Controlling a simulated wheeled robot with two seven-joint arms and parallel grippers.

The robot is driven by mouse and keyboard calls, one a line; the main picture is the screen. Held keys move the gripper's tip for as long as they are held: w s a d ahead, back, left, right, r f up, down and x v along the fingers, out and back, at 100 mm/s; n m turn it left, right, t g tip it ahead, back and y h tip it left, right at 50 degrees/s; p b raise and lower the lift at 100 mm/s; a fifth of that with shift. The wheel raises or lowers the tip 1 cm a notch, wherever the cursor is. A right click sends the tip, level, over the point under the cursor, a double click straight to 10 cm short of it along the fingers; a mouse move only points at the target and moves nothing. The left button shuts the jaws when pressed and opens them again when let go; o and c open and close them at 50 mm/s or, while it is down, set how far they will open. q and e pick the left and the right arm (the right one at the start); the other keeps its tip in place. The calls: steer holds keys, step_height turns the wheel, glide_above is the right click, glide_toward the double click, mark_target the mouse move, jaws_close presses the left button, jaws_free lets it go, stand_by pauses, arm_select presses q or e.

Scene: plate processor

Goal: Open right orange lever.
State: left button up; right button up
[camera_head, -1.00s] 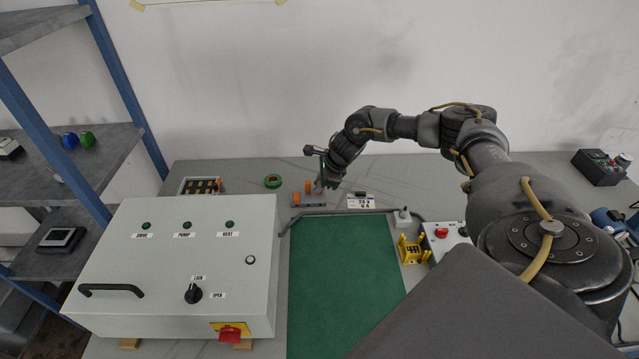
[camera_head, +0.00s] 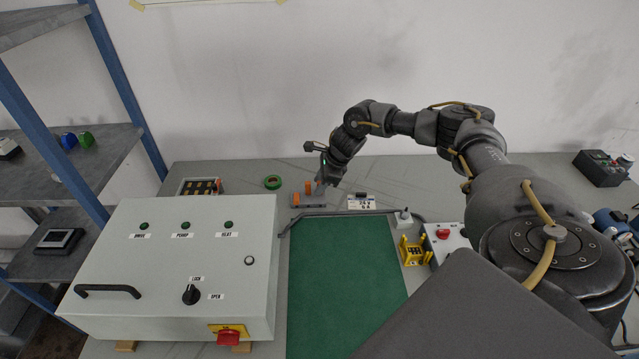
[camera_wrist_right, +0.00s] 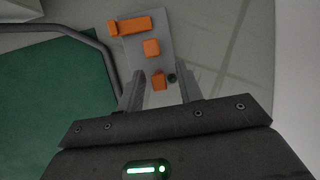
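A small grey block (camera_head: 310,204) with orange levers lies at the back of the table. In the right wrist view the block (camera_wrist_right: 143,48) carries a long orange lever (camera_wrist_right: 131,25) lying sideways at its far end, a middle lever (camera_wrist_right: 151,48) and the right orange lever (camera_wrist_right: 158,81), both seen nearly end-on. In the head view my right gripper (camera_head: 320,182) partly hides this lever. My left gripper is not in view.
A grey control box (camera_head: 180,265) fills the front left. A green mat (camera_head: 345,270) with a dark bent tube along its back edge lies in front of the block. A green tape ring (camera_head: 272,182), a small labelled display (camera_head: 361,202) and a yellow holder (camera_head: 413,252) stand nearby.

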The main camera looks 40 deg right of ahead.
steer(key=b+v, duration=0.2)
steer(key=v, duration=0.8)
steer(key=shift+r, duration=0.25)
steer(key=shift+s, duration=0.1)
